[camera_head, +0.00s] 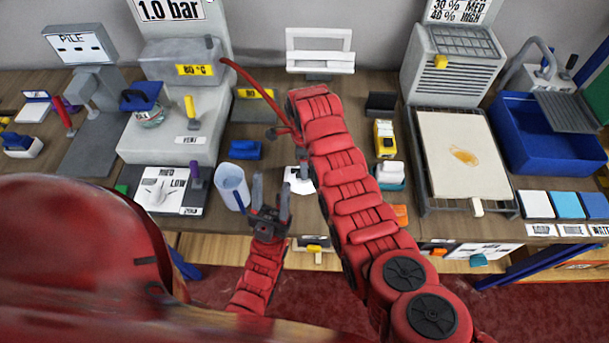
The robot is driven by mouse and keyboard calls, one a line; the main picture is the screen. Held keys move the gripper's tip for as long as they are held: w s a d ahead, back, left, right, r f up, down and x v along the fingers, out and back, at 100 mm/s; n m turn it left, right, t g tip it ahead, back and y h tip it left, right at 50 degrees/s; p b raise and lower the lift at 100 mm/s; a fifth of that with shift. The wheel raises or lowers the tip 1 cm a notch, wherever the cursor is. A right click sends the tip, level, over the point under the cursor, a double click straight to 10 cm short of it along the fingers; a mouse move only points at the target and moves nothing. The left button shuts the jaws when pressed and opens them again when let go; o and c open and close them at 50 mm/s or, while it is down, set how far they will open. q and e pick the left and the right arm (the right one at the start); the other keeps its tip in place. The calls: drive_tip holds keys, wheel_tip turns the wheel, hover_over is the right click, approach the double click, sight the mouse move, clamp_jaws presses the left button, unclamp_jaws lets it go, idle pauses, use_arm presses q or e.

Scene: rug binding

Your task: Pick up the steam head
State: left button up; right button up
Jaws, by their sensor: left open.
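A thin red hose (250,77) runs from the grey boiler unit (180,62) down to the right. Its lower end meets a small dark and red piece (283,131) beside my right arm, which may be the steam head; I cannot tell its full shape. My left gripper (270,197) is open and empty, fingers pointing away from me, over the bench's front part. It is below that piece in the picture and apart from it.
A dial panel (164,190) is further left. A tray with a stained pad (462,157) and a blue basin (545,140) are at the right.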

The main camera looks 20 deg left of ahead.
drive_tip(key=shift+f+p, duration=0.4)
drive_tip(key=shift+f, duration=1.15)
clamp_jaws()
idle(0.4)
